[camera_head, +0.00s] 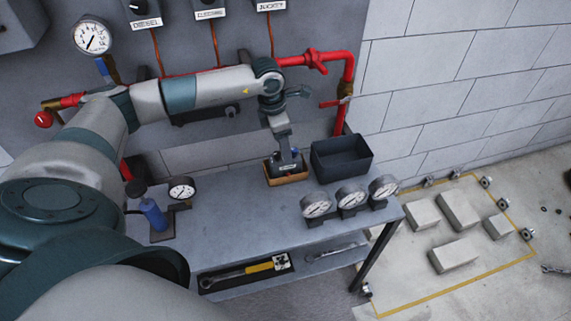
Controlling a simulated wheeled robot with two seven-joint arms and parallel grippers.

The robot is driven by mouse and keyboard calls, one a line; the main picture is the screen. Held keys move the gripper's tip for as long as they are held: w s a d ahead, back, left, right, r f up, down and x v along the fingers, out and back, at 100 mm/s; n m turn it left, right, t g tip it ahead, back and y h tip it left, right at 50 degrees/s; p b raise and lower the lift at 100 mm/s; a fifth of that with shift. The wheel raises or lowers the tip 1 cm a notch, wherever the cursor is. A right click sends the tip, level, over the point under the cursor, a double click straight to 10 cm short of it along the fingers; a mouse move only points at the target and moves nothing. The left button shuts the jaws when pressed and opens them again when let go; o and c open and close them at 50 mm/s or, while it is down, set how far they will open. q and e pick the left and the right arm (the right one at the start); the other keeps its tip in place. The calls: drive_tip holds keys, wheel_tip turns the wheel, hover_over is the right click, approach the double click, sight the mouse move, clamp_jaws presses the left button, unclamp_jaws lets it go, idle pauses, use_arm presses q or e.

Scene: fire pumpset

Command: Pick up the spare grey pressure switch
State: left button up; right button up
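A small brown tray (290,180) stands on the grey bench, toward its back. A dark grey boxy piece with a pale label (288,167), seemingly the spare pressure switch, sits in it and is partly hidden. My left gripper (284,153) reaches down from above, with its fingers at the top of this piece. The fingers and the piece blend together, so I cannot tell whether they are closed on it. My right gripper is not in view.
A black open bin (341,158) stands just right of the tray. Three gauges (351,196) line the bench's right front. A blue hand pump (153,214) with a gauge stands at left. Red pipe (349,75) and labelled wall boxes (208,9) are behind. The bench middle is clear.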

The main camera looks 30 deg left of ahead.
sight(277, 169)
use_arm(q)
drive_tip(key=f+p, duration=0.2)
drive_tip(key=f, duration=0.1)
drive_tip(key=shift+s+d+f, duration=0.1)
drive_tip(key=shift+d+f, duration=0.2)
drive_tip(key=shift+d, duration=0.05)
drive_tip(key=shift+f, duration=0.45)
